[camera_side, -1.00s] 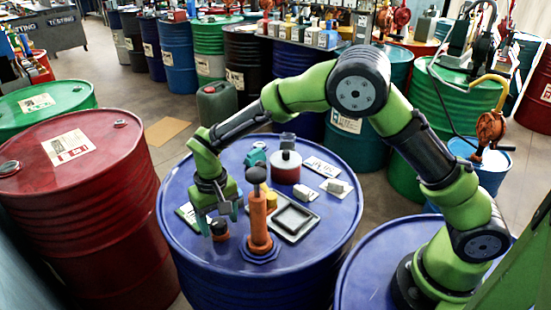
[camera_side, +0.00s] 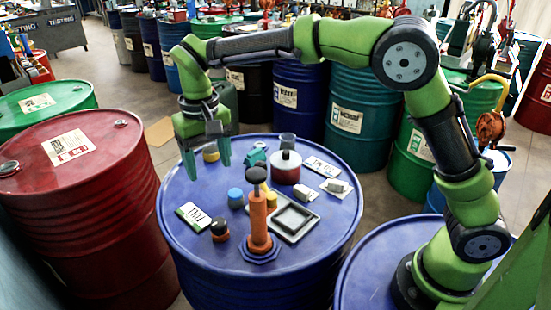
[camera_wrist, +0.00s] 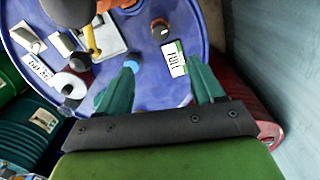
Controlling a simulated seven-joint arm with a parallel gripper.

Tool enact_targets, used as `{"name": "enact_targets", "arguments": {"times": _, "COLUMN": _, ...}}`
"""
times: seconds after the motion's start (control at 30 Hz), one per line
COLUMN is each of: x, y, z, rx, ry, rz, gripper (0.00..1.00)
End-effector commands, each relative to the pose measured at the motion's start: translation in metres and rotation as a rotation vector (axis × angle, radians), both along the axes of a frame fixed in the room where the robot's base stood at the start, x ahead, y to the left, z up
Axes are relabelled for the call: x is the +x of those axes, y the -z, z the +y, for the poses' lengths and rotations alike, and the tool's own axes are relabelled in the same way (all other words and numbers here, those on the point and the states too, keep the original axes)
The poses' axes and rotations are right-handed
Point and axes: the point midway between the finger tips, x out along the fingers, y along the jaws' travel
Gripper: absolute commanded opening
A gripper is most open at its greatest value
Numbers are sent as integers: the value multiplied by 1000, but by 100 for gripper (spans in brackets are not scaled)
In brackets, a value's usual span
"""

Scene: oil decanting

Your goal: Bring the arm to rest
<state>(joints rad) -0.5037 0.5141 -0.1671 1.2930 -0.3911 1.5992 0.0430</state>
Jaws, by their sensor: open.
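My gripper (camera_side: 207,162) is raised above the left back part of the blue drum top (camera_side: 190,245). Its two teal fingers point down, apart, with nothing between them. In the wrist view the gripper (camera_wrist: 165,78) is also open and empty, over the drum's edge. My arm reaches across from the right, bent at a high elbow.
A grey tray (camera_side: 310,222), a red-and-grey round container (camera_side: 286,166), a teal piece (camera_side: 254,157) and small white blocks are also on the drum top. A red drum (camera_side: 80,200) stands at the left. More drums line the back.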

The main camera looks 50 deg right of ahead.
Motion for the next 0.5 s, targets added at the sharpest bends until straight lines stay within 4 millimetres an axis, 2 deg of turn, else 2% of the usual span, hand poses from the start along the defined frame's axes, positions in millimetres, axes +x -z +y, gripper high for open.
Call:
{"name": "enact_targets", "arguments": {"times": 0.37, "x": -1, "y": -3, "z": -1, "rx": 2, "ry": 1, "rz": -1, "gripper": 67}}
{"name": "enact_targets", "arguments": {"times": 0.5, "x": -9, "y": -19, "z": -18, "rx": 35, "ry": 13, "rz": -32, "gripper": 67}}
